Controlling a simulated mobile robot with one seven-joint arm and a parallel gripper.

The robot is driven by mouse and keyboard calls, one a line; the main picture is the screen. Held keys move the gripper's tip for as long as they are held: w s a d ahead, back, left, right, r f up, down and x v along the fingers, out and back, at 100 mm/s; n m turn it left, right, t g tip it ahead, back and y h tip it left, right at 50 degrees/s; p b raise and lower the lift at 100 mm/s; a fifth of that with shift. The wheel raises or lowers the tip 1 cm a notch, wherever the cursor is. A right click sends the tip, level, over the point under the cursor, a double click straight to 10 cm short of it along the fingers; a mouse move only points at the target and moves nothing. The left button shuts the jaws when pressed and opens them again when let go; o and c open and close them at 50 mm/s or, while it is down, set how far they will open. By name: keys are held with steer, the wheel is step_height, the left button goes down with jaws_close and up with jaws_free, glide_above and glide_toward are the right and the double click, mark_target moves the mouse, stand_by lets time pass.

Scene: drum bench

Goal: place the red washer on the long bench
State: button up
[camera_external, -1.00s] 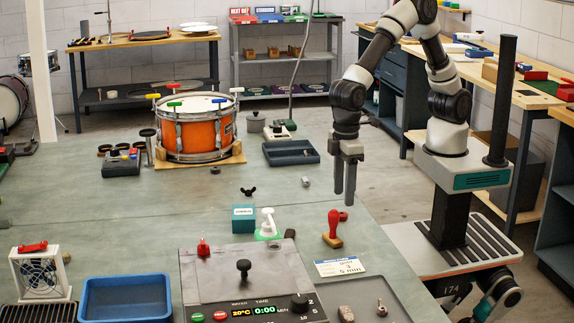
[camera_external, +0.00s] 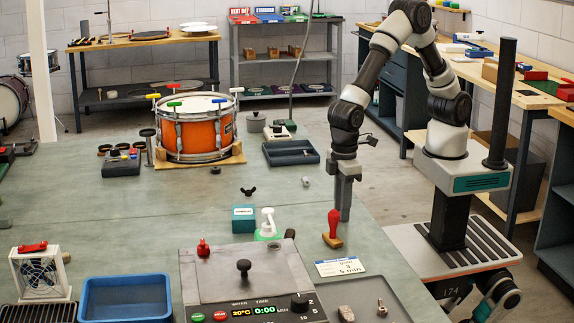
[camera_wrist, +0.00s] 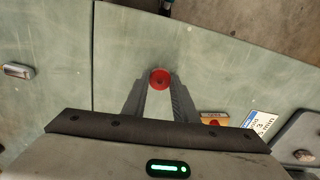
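The red washer (camera_wrist: 160,79) is a small red ring with a dark centre, in the wrist view. It lies between the tips of my gripper (camera_wrist: 160,84), whose two fingers stand apart on either side; I cannot tell whether they touch it. In the external view my gripper (camera_external: 345,216) points straight down, low over the green table's right side, just behind the red-handled stamp, and the washer is hidden there. A long wood-topped bench (camera_external: 470,72) runs along the right wall, behind my arm.
The red-handled stamp (camera_external: 334,230) stands close in front of my gripper. A white card (camera_external: 340,267), a teal box (camera_external: 243,219) and a white pump bottle (camera_external: 267,222) are nearby. An orange drum (camera_external: 196,135) and dark tray (camera_external: 291,153) stand farther back. The long bench's top holds several items.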

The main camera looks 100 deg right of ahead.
steer(key=shift+c, duration=0.7)
step_height(320, 180, up, 10)
steer(key=p, duration=0.2)
steer(key=d+r+p, duration=0.2)
steer(key=d+p, duration=0.4)
steer(key=d, duration=0.4)
steer(key=d+r+m+p, duration=0.1)
steer(key=d+r+p, duration=0.2)
steer(key=d+p, duration=0.3)
steer(key=d, duration=0.5)
steer(key=shift+d, duration=0.25)
steer(key=shift+w, duration=0.1)
